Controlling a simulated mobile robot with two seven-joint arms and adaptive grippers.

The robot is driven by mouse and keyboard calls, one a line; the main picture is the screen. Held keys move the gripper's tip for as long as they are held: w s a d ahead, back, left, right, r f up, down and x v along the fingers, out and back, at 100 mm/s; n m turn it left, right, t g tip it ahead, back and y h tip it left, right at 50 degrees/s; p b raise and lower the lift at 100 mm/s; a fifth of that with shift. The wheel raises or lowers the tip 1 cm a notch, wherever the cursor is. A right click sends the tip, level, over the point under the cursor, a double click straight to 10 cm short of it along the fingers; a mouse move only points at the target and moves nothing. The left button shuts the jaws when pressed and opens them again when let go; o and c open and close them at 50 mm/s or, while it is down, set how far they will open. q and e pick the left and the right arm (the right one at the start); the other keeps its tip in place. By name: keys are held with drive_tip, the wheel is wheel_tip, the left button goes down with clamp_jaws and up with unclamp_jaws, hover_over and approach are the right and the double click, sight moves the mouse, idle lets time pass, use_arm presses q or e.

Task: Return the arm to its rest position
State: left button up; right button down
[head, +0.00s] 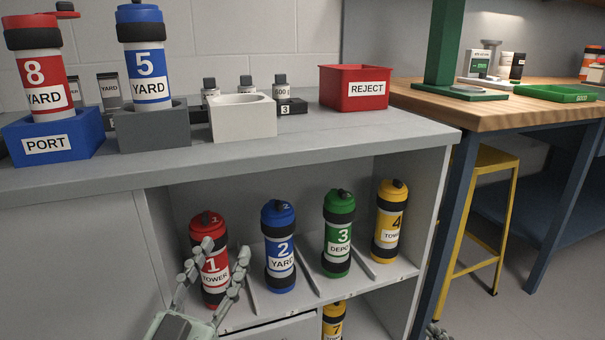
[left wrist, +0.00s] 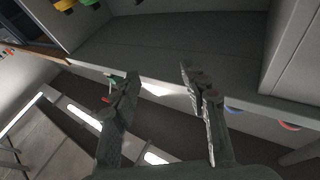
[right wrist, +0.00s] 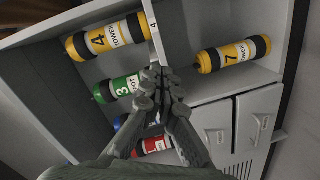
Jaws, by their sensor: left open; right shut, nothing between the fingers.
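My left gripper (head: 224,250) is open in front of the red tube 1 (head: 215,272) on the cabinet shelf. In the left wrist view my left gripper (left wrist: 160,74) has its fingers apart with nothing between them. My right gripper (right wrist: 156,74) is shut and empty in the right wrist view, facing the shelves. Only a small part of my right gripper (head: 437,331) shows at the bottom right of the head view. The blue tube 2 (head: 279,248), green tube 3 (head: 338,235) and yellow tube 4 (head: 389,222) stand upright beside tube 1.
The grey counter (head: 300,135) lies above the shelf. It bears the blue PORT block (head: 75,143), a grey block (head: 155,133), a white block (head: 243,118) and the red REJECT bin (head: 367,88). A yellow stool (head: 500,215) is at the right. Yellow tube 7 (right wrist: 234,54) is on the lower shelf.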

use_arm(q)
drive_tip(key=s+a+f+n+g+y+p, duration=0.1)
drive_tip(key=a+f+g+y+p, duration=0.15)
drive_tip(key=f+g, duration=0.45)
drive_tip(key=s+a+f+g+y+p, duration=0.15)
drive_tip(key=a+f+p, duration=0.25)
drive_tip(key=f, duration=0.6)
drive_tip(key=s+a+f+g+y+p, duration=0.1)
drive_tip(key=s+a+f+g, duration=0.1)
drive_tip(key=s, duration=0.3)
drive_tip(key=s+a+f+g+y+p, duration=0.1)
drive_tip(key=s+a+f+g, duration=0.2)
drive_tip(key=s+f+g, duration=0.1)
drive_tip(key=s+a+f+n+g+y+p, duration=0.1)
drive_tip(key=s+a+f+g+p, duration=0.1)
drive_tip(key=s+f, duration=0.3)
drive_tip(key=shift+s+a+f+g, duration=0.15)
drive_tip(key=shift+s+a+g, duration=0.5)
drive_tip(key=shift+s, duration=0.4)
use_arm(e)
drive_tip(key=s+a+f+m+g+h, duration=0.2)
drive_tip(key=s+m+g+h, duration=0.4)
drive_tip(key=s+m+g, duration=0.7)
drive_tip(key=s+m, duration=0.1)
drive_tip(key=s, duration=0.9)
drive_tip(key=shift+s+h, duration=0.25)
drive_tip(key=shift+h, duration=0.05)
